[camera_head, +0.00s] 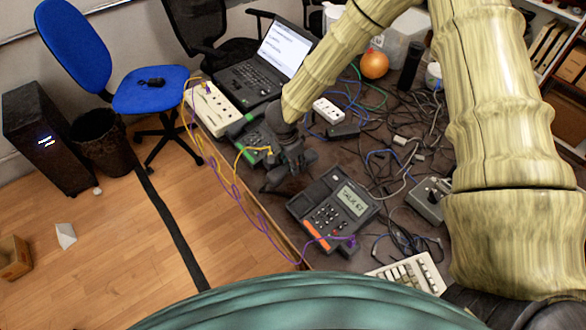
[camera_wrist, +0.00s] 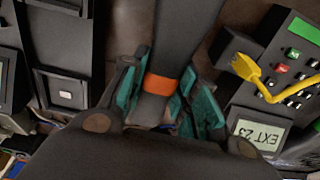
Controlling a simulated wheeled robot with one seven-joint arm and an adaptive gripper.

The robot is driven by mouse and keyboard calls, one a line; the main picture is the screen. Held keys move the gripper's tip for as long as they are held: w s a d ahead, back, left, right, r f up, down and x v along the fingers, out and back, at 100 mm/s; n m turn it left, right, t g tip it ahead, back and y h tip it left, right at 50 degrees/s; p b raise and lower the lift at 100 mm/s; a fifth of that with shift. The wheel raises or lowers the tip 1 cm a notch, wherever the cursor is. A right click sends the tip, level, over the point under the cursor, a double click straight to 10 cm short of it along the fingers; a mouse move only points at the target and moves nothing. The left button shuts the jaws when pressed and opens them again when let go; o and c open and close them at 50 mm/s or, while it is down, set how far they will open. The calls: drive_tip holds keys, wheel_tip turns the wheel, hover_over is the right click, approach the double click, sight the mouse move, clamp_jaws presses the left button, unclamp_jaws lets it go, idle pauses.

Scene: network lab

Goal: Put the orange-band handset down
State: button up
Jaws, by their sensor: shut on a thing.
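My gripper (camera_head: 288,158) is low over the desk, between two desk phones. In the wrist view my gripper (camera_wrist: 170,88) has its teal finger pads on both sides of a dark handset (camera_wrist: 185,35) with an orange band, and is shut on it. In the head view the handset is mostly lost against the dark gripper. The phone with an orange strip (camera_head: 330,212) stands just right and in front, its screen reading TALK; its dark body and cradle (camera_wrist: 65,90) show at left in the wrist view. I cannot tell whether the handset touches anything.
A green-marked phone (camera_head: 250,135) with a yellow cable is beside my gripper; its EXT 23 screen (camera_wrist: 262,130) shows in the wrist view.

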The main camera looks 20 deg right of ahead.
sight(289, 165)
wheel_tip(289, 165, down, 4)
drive_tip(key=shift+r+p, duration=0.2)
drive_tip(key=shift+p, duration=0.15)
drive_tip(key=shift+s, duration=0.1)
drive_tip(key=o, duration=1.1)
drive_tip(key=shift+f, duration=0.1)
drive_tip(key=r, duration=0.4)
drive_tip(key=a+r+b, duration=0.1)
drive_tip(key=r, duration=0.3)
drive_tip(key=a+r+b, duration=0.1)
drive_tip(key=r, duration=0.3)
drive_tip(key=shift+s, duration=0.4)
